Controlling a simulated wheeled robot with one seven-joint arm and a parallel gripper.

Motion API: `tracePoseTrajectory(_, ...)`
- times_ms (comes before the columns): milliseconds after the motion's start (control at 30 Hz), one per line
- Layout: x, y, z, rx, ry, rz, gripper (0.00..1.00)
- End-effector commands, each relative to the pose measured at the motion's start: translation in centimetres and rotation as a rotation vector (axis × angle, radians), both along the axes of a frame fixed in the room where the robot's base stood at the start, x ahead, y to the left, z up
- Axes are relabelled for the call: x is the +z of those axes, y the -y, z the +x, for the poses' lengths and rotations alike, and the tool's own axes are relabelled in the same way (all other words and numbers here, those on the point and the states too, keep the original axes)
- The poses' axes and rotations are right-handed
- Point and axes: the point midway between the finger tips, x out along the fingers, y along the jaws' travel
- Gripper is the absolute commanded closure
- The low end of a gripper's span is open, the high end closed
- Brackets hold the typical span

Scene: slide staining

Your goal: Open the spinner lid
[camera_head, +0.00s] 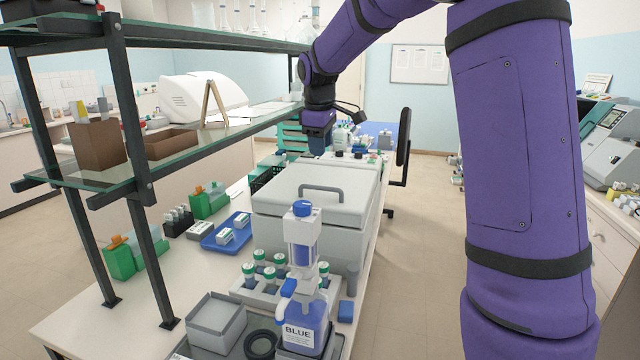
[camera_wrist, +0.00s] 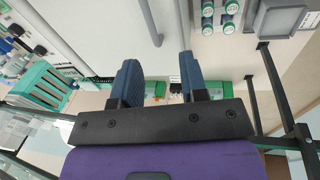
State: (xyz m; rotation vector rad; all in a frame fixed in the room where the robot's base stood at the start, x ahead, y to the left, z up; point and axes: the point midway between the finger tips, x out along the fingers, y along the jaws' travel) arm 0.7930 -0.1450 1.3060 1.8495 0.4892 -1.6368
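The spinner (camera_head: 300,225) is a pale grey box on the bench. Its lid (camera_head: 345,190) lies shut on top, with a grey bar handle (camera_head: 321,189) standing on it. My gripper (camera_head: 317,146) points down beyond the far side of the lid in the head view, apart from the handle. In the wrist view the two blue fingers (camera_wrist: 158,60) are spread with nothing between them. The pale lid surface (camera_wrist: 110,28) fills the upper middle there, with a grey bar, apparently the handle (camera_wrist: 150,20), ahead of the fingers.
A BLUE stain bottle (camera_head: 300,332) and green-capped bottles (camera_head: 262,266) stand in front of the spinner. A glass shelf (camera_head: 190,145) on dark posts runs along the left. A blue tray (camera_head: 226,234) lies left of the spinner. Open floor lies to the right.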

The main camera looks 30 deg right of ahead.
Motion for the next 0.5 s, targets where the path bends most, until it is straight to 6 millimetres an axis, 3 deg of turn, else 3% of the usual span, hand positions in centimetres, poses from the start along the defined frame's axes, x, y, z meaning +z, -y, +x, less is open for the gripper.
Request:
tracePoseTrajectory(100,-1.4,0.6,2.1,0.039,-0.026,-0.017,0.6)
tracePoseTrajectory(200,-2.0,0.8,3.0,0.058,-0.035,-0.024,0.6)
tracePoseTrajectory(500,-4.9,1.3,3.6,0.066,-0.041,-0.028,0.6)
